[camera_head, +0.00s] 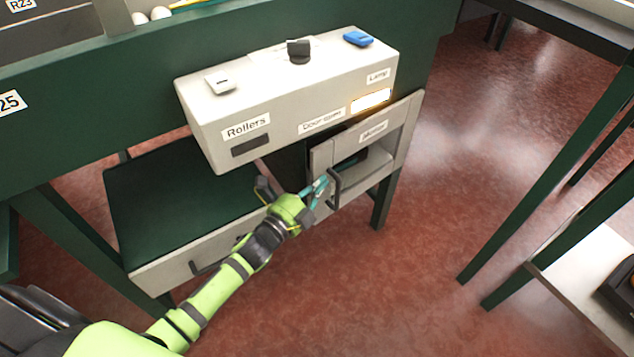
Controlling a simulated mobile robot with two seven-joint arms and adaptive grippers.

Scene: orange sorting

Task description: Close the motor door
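The motor compartment (411,123) is the grey box labelled "Motor" at the right end of the machine, below the control box. A dark opening shows under its label. A grey door panel with a black handle (335,188) stands at its lower left, and the door looks partly open; its exact angle is hard to tell. My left gripper (292,190), green with dark and teal fingers, is just left of the handle. Its fingers look spread apart, with the teal one close to the handle; I cannot tell whether they touch. My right gripper is not in view.
Above is the white control box (285,95), with a dark knob (299,50), a blue switch (358,38) and a lit lamp (371,101). A green panel and grey drawer front (160,277) lie left. Green table legs stand right; red floor between is clear.

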